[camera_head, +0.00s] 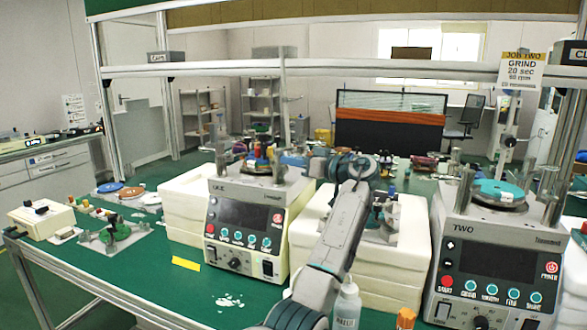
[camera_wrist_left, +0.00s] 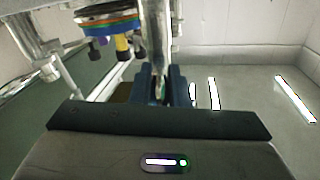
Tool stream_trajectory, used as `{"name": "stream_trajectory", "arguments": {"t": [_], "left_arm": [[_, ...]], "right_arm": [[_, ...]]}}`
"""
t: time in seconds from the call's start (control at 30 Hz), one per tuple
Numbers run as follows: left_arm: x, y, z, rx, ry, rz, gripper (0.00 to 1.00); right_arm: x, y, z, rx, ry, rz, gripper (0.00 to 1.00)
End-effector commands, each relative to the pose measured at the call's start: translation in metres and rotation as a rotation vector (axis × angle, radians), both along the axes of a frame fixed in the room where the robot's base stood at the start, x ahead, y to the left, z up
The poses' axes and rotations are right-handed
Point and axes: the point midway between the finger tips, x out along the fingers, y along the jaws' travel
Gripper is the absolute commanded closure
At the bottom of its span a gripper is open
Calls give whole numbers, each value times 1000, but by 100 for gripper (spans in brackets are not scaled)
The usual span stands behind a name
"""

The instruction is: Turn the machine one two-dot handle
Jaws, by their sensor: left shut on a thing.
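Machine one (camera_head: 220,245) is a grey and cream box with a dark display and a row of buttons, standing on the green table. Its top carries a disc with coloured parts (camera_head: 258,165) and metal posts. My left gripper (camera_head: 303,160) reaches in from the right at the height of that top. In the left wrist view the blue fingers (camera_wrist_left: 162,88) are shut on a thin, partly hidden handle beside a shiny metal post (camera_wrist_left: 156,35). No dots on it can be made out. The coloured disc stack (camera_wrist_left: 108,22) is close beside it. My right gripper is in neither view.
Machine two (camera_head: 500,255) stands at the right with a teal disc on top. White foam blocks (camera_head: 185,215) flank machine one. A bottle (camera_head: 346,306) stands at the front, near my arm.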

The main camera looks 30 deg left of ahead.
Motion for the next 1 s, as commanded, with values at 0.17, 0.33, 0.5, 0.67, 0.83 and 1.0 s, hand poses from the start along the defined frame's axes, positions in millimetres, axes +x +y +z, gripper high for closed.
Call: {"name": "stream_trajectory", "arguments": {"t": [0.17,0.33,0.5,0.67,0.83,1.0], "left_arm": [[1,0,0,0,0,96,100],[0,1,0,0,0,159,100],[0,1,0,0,0,190,100],[0,1,1,0,-1,198,100],[0,1,1,0,-1,198,100],[0,1,1,0,-1,198,75]], "right_arm": [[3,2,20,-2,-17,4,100],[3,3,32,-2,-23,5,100],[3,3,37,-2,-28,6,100],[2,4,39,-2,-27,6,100],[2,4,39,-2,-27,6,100],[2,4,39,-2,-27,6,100]]}}
